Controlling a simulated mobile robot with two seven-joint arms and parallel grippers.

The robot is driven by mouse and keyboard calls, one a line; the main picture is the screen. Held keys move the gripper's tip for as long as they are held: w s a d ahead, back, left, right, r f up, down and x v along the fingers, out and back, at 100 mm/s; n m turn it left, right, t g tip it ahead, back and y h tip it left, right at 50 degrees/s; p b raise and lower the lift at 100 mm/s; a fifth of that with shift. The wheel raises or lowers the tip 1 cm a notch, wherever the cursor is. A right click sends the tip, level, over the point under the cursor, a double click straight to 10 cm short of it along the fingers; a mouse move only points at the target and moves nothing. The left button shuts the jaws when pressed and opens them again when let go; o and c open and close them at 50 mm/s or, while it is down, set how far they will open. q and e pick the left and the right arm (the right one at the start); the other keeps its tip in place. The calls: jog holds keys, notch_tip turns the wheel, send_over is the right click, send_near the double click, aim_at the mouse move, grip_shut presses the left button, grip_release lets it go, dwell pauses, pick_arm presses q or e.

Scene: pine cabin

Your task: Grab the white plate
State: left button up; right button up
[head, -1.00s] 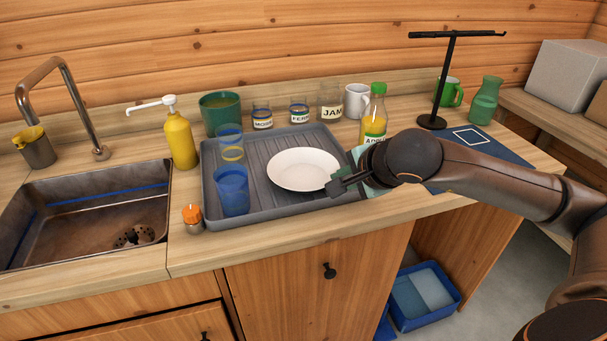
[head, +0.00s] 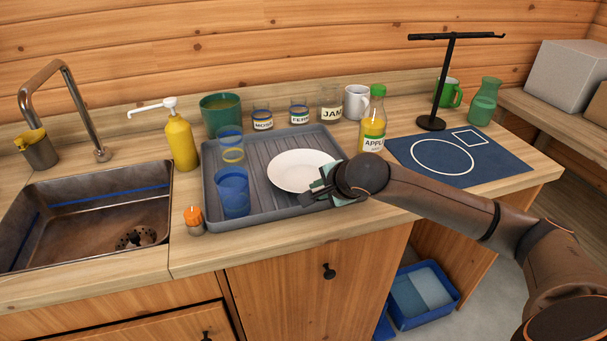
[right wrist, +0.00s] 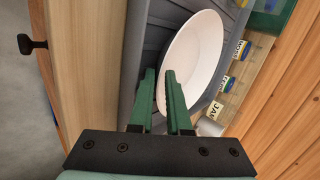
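The white plate (head: 298,170) lies on the grey ribbed tray (head: 225,213) on the counter. My right gripper (head: 322,192) is at the plate's right front rim. In the right wrist view, the two green fingers (right wrist: 160,82) stand apart with a gap between them. The plate (right wrist: 200,55) shows beyond and to the right of them, its near rim partly covered by one finger. I cannot tell whether a finger touches it. My left gripper is not in view.
Two blue-tinted glasses (head: 233,192) stand on the tray left of the plate. An apple juice bottle (head: 373,125), a white mug (head: 356,101) and a jam jar (head: 331,108) stand behind. A blue mat (head: 490,160) lies to the right; the sink (head: 90,215) is left.

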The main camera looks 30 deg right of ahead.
jog(key=shift+c, duration=0.2)
grip_shut()
dwell(1.1)
